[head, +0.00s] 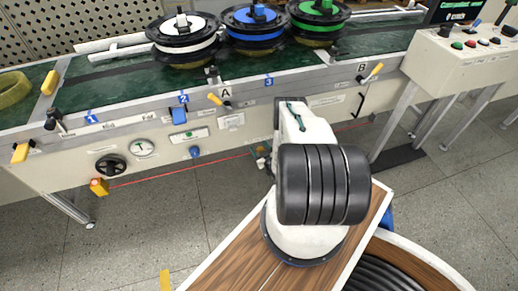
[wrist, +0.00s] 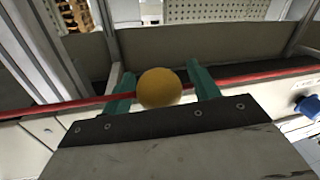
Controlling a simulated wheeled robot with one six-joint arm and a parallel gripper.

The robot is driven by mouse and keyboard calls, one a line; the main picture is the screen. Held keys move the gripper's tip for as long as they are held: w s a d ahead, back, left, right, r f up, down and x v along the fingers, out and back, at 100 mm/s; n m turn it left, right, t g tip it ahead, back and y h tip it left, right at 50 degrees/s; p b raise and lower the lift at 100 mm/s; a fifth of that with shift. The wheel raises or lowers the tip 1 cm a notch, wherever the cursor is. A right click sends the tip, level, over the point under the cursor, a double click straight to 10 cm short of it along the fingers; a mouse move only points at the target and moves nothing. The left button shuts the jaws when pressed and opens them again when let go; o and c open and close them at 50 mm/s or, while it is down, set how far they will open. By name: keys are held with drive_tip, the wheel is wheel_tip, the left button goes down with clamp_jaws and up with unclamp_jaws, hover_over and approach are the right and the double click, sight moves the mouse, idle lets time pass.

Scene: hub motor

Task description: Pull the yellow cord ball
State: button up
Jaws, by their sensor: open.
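The yellow cord ball (wrist: 159,88) shows in the wrist view, between the two teal fingers of my gripper (wrist: 163,80). The fingers are apart, with a visible gap on each side of the ball. A red cord (wrist: 65,107) runs across the view to the left and right of the ball, behind or through the fingers. In the head view the red cord (head: 180,172) stretches low in front of the conveyor, toward my arm. I cannot make out the ball clearly there, since my arm covers much of that area.
A conveyor (head: 130,112) with switches and gauges spans the back. White, blue (head: 254,28) and green spools stand on it. A control box (head: 465,55) is at the right. A yellow box (head: 98,187) sits at the cord's left end. The floor at left is clear.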

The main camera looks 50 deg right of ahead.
clamp_jaws()
drive_tip(key=shift+a+v, duration=0.25)
drive_tip(key=shift+v, duration=0.9)
drive_tip(key=shift+a+v, duration=0.25)
drive_tip(key=shift+v, duration=0.85)
unclamp_jaws()
drive_tip(key=shift+w, duration=0.15)
drive_tip(key=v, duration=0.7)
drive_tip(key=shift+s, duration=0.35)
drive_tip(key=shift+a, duration=0.1)
